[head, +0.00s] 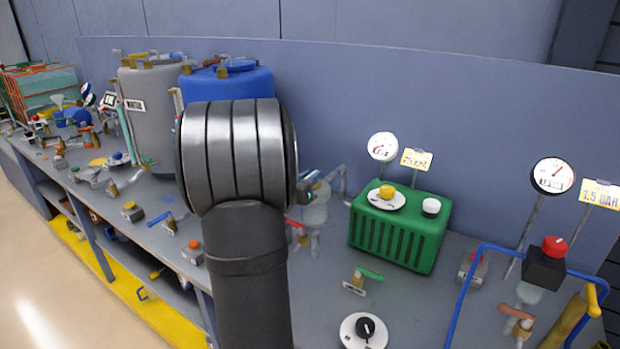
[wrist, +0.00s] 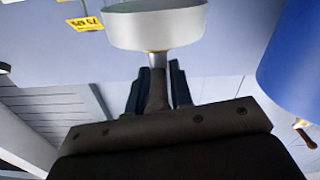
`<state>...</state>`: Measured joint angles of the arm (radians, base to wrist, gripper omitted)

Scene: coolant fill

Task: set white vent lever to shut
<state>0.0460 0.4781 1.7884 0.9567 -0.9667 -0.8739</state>
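I cannot make out the white vent lever for certain in either view. My gripper shows in the wrist view (wrist: 160,75) as two dark teal fingers standing apart. A grey stem (wrist: 157,62) shows between the fingers, under a pale round cup (wrist: 157,27); I see no clear grip on it. In the head view my dark arm covers the middle of the bench and most of my gripper. A clear vessel (head: 315,210) with pipes stands just right of the arm.
A grey tank (head: 148,115) and a blue drum (head: 228,84) stand behind my arm. A green box (head: 400,237) with knobs, gauges (head: 383,147) and a blue pipe frame (head: 462,300) are on the right. Many small valves crowd the left of the bench (head: 330,325).

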